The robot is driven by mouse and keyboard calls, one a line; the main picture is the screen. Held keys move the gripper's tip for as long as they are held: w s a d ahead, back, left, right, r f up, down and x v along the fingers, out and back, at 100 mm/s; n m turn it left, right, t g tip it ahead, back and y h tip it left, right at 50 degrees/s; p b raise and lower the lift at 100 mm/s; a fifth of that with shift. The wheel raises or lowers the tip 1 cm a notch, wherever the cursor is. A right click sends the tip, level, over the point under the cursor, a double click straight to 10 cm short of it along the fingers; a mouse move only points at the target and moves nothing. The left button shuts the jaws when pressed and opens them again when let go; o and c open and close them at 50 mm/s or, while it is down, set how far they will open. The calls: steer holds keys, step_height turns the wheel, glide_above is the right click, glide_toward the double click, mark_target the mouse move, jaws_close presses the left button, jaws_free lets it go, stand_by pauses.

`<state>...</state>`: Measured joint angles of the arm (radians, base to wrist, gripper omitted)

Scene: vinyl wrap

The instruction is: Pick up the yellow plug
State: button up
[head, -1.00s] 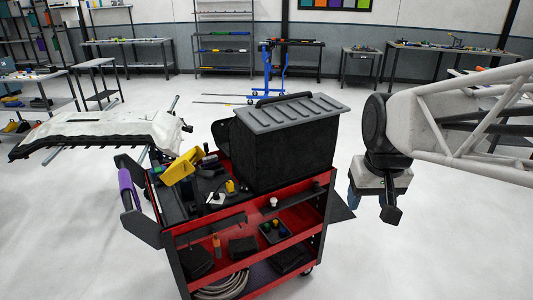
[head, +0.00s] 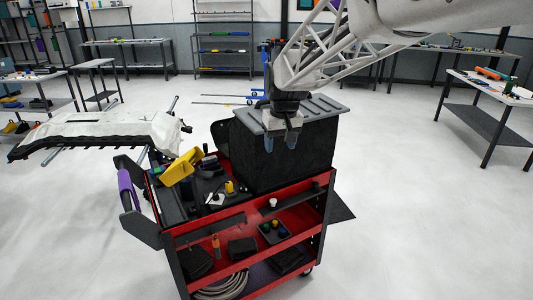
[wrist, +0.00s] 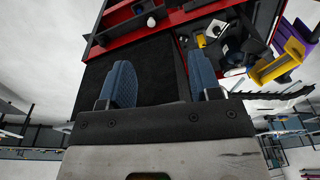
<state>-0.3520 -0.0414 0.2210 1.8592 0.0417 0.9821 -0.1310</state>
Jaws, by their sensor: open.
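The small yellow plug (head: 229,187) stands upright on the top tray of the red and black cart (head: 245,222), left of the black box. In the wrist view a small yellow piece (wrist: 201,41), likely the same plug, shows at the upper right, beyond the right finger. My gripper (head: 282,142) is open and empty. Its blue fingers hang in front of the black box, above and to the right of the plug. In the wrist view the gripper (wrist: 162,82) has a wide gap between its fingers, with the dark box behind.
The black box (head: 290,168) with a grey ribbed lid fills the cart's right side. A larger yellow holder (head: 180,168) and small dark items lie at the left of the tray. A purple-gripped handle (head: 128,188) sticks out at the left.

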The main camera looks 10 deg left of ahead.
steer(key=w+a+f+n, duration=0.1)
steer(key=w+a+f, duration=0.35)
steer(key=a, duration=0.25)
steer(key=w+a+f+n, duration=0.1)
steer(key=w+a+f, duration=0.2)
steer(key=w+a, duration=0.35)
steer(key=g, duration=0.1)
glide_above(229, 183)
steer(key=shift+h, duration=0.4)
step_height(229, 183, down, 12)
steer(key=shift+a+r, duration=0.1)
steer(key=shift+r, duration=0.1)
steer(key=shift+w+f, duration=0.15)
steer(key=shift+f, duration=0.2)
steer(key=shift+f, duration=0.1)
steer(key=shift+f, duration=1.2)
steer(key=shift+f, duration=0.1)
steer(key=shift+f, duration=2.5)
